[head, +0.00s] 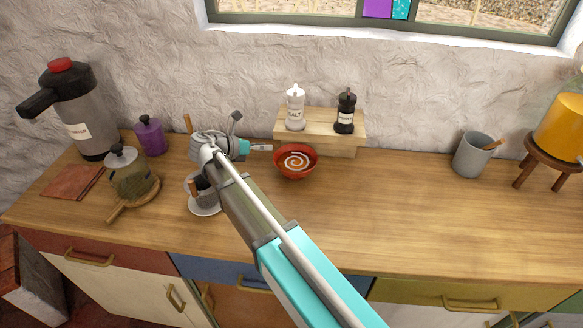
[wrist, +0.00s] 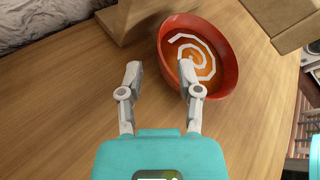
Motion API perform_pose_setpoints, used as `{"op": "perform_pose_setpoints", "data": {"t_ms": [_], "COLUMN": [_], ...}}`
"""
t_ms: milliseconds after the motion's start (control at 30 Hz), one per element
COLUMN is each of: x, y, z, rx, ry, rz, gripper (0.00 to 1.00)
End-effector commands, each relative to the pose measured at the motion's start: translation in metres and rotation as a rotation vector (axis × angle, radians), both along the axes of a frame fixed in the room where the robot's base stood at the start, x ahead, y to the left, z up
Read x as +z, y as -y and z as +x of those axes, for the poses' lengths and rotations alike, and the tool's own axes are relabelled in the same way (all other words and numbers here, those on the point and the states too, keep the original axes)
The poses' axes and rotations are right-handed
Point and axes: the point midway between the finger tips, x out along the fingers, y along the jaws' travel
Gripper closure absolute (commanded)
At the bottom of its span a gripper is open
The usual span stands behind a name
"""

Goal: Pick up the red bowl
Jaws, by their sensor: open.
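The red bowl (head: 296,173) stands upright on the wooden counter, just in front of a small wooden riser. It holds something orange with a white swirl. In the wrist view the bowl (wrist: 228,62) is right of centre. My gripper (head: 262,147) is left of the bowl in the head view, its fingers pointing toward it. In the wrist view my gripper (wrist: 160,74) is open with nothing between its fingers. Its right fingertip overlaps the near left rim of the bowl; I cannot tell whether they touch. The left fingertip is over bare counter.
The riser (head: 320,143) bears a white salt shaker (head: 295,108) and a dark shaker (head: 345,112). A white cup and saucer (head: 204,205) stand below my wrist. A grey mug (head: 472,157) is at right. The counter right of the bowl is clear.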

Motion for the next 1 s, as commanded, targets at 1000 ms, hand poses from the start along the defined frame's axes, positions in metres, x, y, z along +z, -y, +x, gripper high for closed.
{"op": "perform_pose_setpoints", "data": {"t_ms": [1000], "x": [-0.022], "y": [0.049], "z": [0.024], "rx": [-0.003], "ry": [0.0], "rz": [0.0], "gripper": [0.54]}}
